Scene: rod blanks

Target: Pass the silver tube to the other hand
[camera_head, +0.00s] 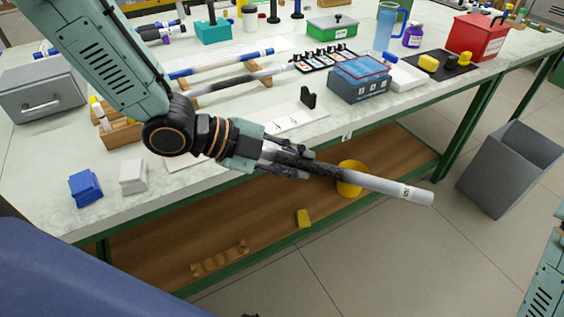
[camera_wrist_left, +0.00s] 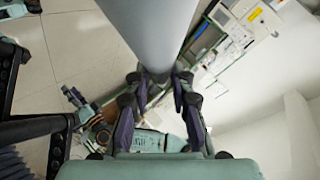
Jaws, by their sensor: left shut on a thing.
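The silver tube (camera_head: 375,182) is a long light-grey rod with a dark mottled stretch near the grip and a small printed label near its far end. My left gripper (camera_head: 308,165) is shut around it near its left end and holds it in the air in front of the workbench, sloping slightly down to the right. In the left wrist view the tube (camera_wrist_left: 150,28) runs up between the two dark fingers of my left gripper (camera_wrist_left: 157,88). Part of my right arm shows at the lower right edge of the head view; its gripper is out of the picture.
On the workbench (camera_head: 225,190) lie a white-and-blue rod (camera_head: 222,64) and a dark-and-grey rod (camera_head: 240,81). A blue box (camera_head: 359,82), a grey box (camera_head: 42,87) and a red box (camera_head: 477,38) also stand there. A grey bin (camera_head: 508,170) stands on the floor at right.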

